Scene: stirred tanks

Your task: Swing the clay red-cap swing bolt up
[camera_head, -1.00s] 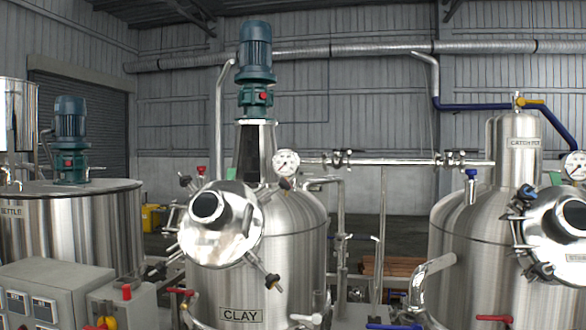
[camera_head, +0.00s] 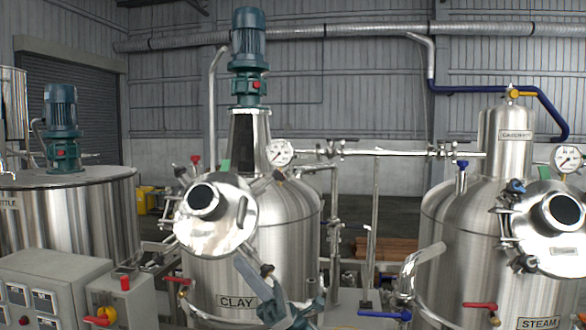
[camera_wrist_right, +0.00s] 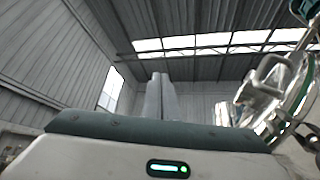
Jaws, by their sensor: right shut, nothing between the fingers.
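The CLAY tank (camera_head: 300,215) stands in the middle of the head view, its round lid (camera_head: 228,222) tilted towards me. A dark-knobbed swing bolt (camera_head: 267,270) hangs out at the lid's lower right. A dark knob (camera_head: 180,172) shows at its upper left, and a red-topped fitting (camera_head: 195,160) rises behind the lid; I cannot tell whether that is a bolt. No red cap is clear on the lower bolt. My right gripper (camera_head: 242,265) is shut and empty, its fingers in front of the tank near that bolt. The shut fingers (camera_wrist_right: 160,98) show upright in the wrist view. My left gripper is out of view.
A grey control box (camera_head: 60,275) stands at lower left. The STEAM tank (camera_head: 455,225) stands at right, with pipes and valves between the tanks. In the wrist view, metal bolt hardware (camera_wrist_right: 262,88) is close at right; the space above the fingers is clear.

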